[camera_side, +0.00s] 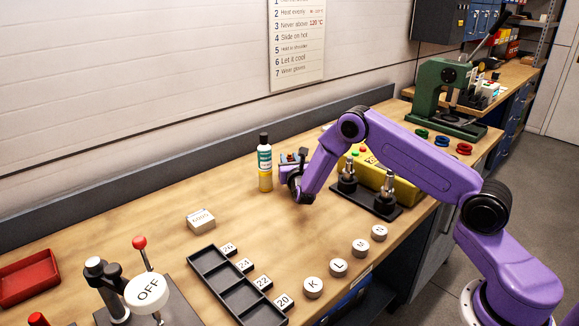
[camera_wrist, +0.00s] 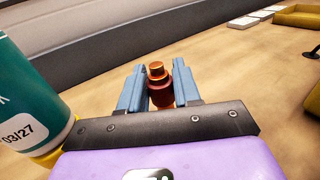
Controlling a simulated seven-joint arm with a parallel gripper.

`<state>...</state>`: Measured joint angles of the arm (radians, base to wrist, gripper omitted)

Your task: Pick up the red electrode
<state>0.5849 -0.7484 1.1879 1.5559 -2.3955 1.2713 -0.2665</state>
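The red electrode (camera_wrist: 160,92) shows in the wrist view as a short dark-red cylinder with a copper-coloured tip. It appears upright, between the two blue fingers of my gripper (camera_wrist: 159,78). The fingers are set apart, one on each side of it and very close. I cannot tell whether they touch it. In the side view my gripper (camera_side: 298,190) is low over the bench, just right of a bottle, and I cannot make out the electrode there.
The bottle (camera_side: 264,165) with a teal label and yellow base stands close left of my gripper; it also fills the left of the wrist view (camera_wrist: 25,90). A yellow box (camera_side: 403,187) and a dark stand with metal posts (camera_side: 382,207) are to the right.

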